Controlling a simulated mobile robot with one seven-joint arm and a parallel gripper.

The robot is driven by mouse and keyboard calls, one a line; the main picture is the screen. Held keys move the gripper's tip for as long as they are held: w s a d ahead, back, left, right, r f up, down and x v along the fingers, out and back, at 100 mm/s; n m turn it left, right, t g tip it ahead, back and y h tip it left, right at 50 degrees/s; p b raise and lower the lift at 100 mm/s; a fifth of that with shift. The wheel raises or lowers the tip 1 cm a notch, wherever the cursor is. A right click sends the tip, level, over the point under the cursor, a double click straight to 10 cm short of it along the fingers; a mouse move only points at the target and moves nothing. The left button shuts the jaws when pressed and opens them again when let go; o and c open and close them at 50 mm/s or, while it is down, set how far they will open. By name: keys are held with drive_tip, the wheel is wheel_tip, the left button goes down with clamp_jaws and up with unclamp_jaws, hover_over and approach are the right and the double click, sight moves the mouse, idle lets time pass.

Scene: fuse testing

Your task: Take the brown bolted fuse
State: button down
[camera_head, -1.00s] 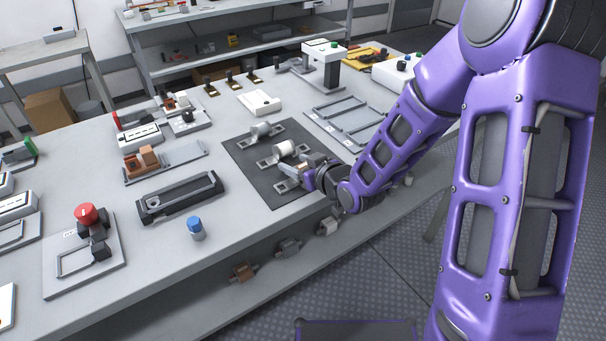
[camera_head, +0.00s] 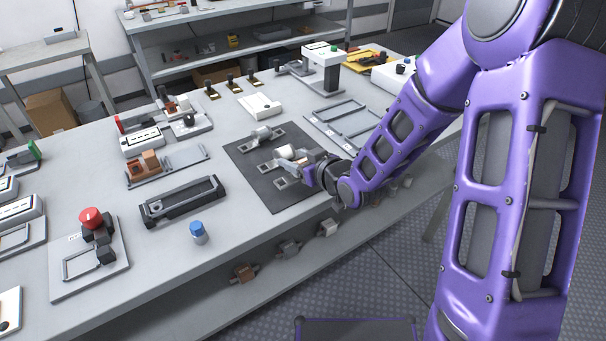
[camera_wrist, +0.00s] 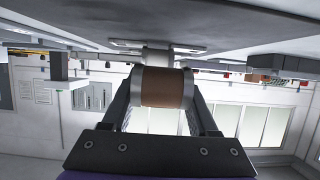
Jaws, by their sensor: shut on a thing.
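The brown bolted fuse (camera_wrist: 165,88) is a brown cylinder with pale metal end parts. In the wrist view it sits between the two fingers of my gripper (camera_wrist: 163,92), which is shut on it. In the head view my gripper (camera_head: 306,166) is over the right part of a dark mat (camera_head: 262,178), and the fuse is mostly hidden by the fingers. Two pale grey cylindrical fuses (camera_head: 262,134) with flat metal tabs lie on the mat beside it. I cannot tell how far the held fuse is above the mat.
A black open holder (camera_head: 180,203) and a blue-capped part (camera_head: 197,230) stand left of the mat. A white box (camera_head: 260,106) is behind it, and a grey frame tray (camera_head: 350,120) is to the right. Bare tabletop lies in front of the mat.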

wheel_tip(320, 180, up, 7)
drive_tip(key=p, duration=0.5)
drive_tip(key=shift+r, duration=0.15)
